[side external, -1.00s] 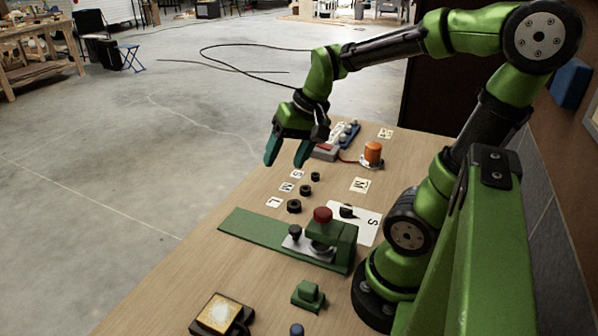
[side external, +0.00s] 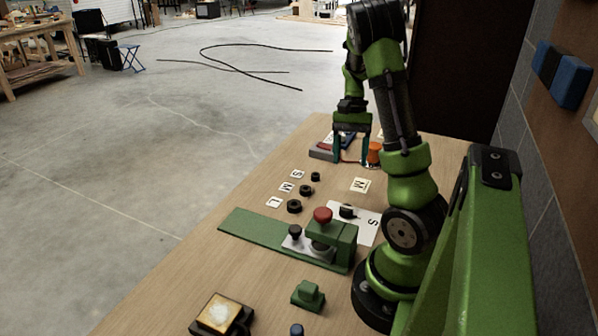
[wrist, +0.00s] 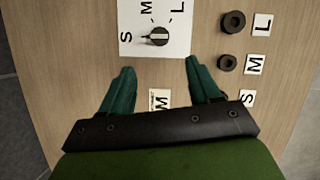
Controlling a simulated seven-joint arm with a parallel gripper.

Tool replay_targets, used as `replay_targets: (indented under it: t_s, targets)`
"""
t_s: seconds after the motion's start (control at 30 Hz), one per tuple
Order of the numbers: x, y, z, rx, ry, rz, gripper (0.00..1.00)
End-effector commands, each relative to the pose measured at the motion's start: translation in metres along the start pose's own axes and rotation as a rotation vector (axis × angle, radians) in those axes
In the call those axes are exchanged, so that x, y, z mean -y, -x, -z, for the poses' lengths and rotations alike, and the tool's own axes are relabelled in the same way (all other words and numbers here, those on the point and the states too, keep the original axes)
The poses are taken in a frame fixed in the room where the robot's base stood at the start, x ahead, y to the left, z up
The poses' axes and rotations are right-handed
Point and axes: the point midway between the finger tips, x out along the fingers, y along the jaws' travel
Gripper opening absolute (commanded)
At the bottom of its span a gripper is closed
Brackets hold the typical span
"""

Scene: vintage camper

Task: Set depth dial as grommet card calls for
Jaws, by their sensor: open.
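The depth dial (wrist: 157,36) is a black knob on a white plate (wrist: 182,48) marked S, M and L. Its light pointer mark appears to face left, towards S. In the side external view the dial (side external: 347,211) sits behind the red-knobbed green press. A cream card (wrist: 161,100) reading M, with tiny text I cannot read, lies between my fingers in the wrist view, partly hidden by my gripper; it also shows in the side external view (side external: 360,185). My gripper (wrist: 160,66) is open and empty, pointing down above the table (side external: 351,157), apart from the dial.
Black grommets (side external: 306,190) lie in a row beside S, M and L cards. The green press (side external: 322,232) with its long base stands in front of the dial. An orange beacon (side external: 374,152) and a grey-red box (side external: 323,151) stand at the far end. Bare wood lies between.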

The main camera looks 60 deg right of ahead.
Motion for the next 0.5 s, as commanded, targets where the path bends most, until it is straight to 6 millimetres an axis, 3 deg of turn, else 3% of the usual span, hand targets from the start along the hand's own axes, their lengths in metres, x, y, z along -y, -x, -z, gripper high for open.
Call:
replay_targets:
  t_s: [0.3, 0.5]
  targets:
    - [-0.001, -0.072, -0.001, 0.004, -0.003, -0.005, 0.62]
    - [0.000, -0.106, -0.001, 0.003, -0.003, -0.003, 0.62]
